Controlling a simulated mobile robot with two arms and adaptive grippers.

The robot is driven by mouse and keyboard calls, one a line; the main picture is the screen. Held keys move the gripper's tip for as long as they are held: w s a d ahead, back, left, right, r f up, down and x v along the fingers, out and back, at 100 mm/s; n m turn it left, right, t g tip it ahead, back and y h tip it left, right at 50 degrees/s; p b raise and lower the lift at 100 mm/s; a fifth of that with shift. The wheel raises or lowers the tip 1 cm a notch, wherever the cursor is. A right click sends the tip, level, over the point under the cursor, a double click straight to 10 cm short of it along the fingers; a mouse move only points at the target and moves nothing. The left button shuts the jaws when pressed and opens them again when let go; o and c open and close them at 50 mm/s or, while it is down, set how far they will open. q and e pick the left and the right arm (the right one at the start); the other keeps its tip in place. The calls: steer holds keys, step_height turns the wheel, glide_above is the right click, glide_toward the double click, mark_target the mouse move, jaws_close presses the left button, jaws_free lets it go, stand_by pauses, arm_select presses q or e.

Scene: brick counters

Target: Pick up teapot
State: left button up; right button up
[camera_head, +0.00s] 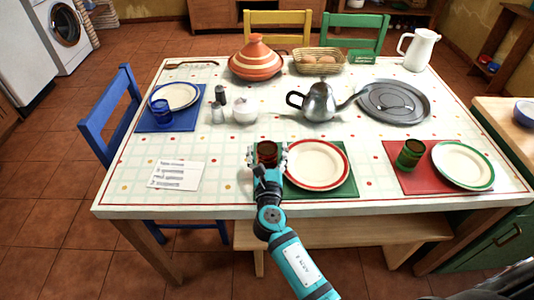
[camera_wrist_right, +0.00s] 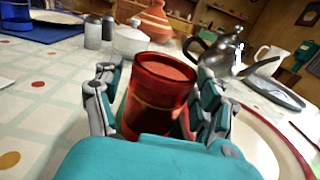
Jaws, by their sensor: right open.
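The metal teapot (camera_head: 319,102) stands upright on the table, right of centre, its handle to the left and its spout to the right. It also shows in the right wrist view (camera_wrist_right: 222,52), beyond the gripper. My right gripper (camera_head: 267,154) is near the table's front edge, in front of and left of the teapot, well apart from it. Its fingers are open on either side of a red cup (camera_wrist_right: 158,92); I cannot tell if they touch it. My left gripper is not in view.
A red-rimmed plate (camera_head: 317,165) is right of the right gripper. A white sugar bowl (camera_head: 245,110) and shakers (camera_head: 218,112) stand left of the teapot. A round metal tray (camera_head: 394,102) is close on its right. A basket (camera_head: 319,62) and orange tagine (camera_head: 257,62) are behind.

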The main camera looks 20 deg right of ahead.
steer(key=v, duration=1.7)
steer(key=shift+s+a+f, duration=0.15)
steer(key=shift+s+a, duration=0.05)
